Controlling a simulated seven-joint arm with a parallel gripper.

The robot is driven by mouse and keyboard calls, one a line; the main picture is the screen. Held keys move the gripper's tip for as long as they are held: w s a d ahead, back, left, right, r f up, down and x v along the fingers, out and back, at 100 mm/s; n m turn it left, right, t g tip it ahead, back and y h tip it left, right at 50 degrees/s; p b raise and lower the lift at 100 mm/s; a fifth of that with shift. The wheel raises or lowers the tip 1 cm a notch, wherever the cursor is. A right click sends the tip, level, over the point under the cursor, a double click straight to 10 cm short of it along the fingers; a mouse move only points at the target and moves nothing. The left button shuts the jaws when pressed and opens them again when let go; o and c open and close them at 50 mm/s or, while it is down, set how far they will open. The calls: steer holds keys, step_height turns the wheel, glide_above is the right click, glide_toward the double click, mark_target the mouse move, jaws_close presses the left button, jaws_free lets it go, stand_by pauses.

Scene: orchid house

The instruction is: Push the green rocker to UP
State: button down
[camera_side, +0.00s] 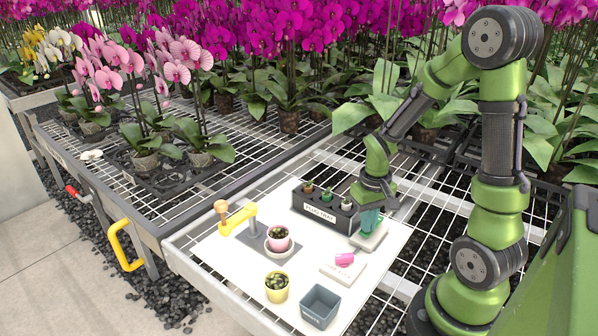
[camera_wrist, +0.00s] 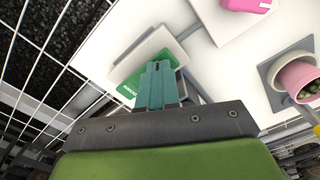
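The green rocker (camera_wrist: 129,83) sits on a pale base plate (camera_wrist: 152,45) in the wrist view. It has small white lettering that I cannot read, and my fingers cover part of it. In the side view the base plate (camera_side: 371,240) lies at the right of the white board, and the rocker is mostly hidden. My gripper (camera_side: 371,222) points down over it, with teal fingers pressed together and nothing visible between them. The fingers also show over the rocker in the wrist view (camera_wrist: 157,68). I cannot tell whether they touch it or which way it is tilted.
A pink piece (camera_side: 345,259) on a pale block stands in front. The black plug tray (camera_side: 318,217) is close at left. A pink pot (camera_side: 278,240), yellow tap-like stand (camera_side: 240,217), yellow pot (camera_side: 277,288) and grey bin (camera_side: 320,308) stand farther off. Orchids line the back.

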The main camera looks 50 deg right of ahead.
steer(key=shift+r, duration=3.45)
steer(key=s+a+r+n+t+y, duration=0.1)
steer(key=a+r+n+t+y, duration=0.1)
steer(key=a+r+t, duration=0.5)
steer(key=a+r, duration=0.6)
steer(key=a, duration=0.2)
steer(key=shift+s+a+r, duration=0.15)
steer(key=shift+s+a, duration=0.05)
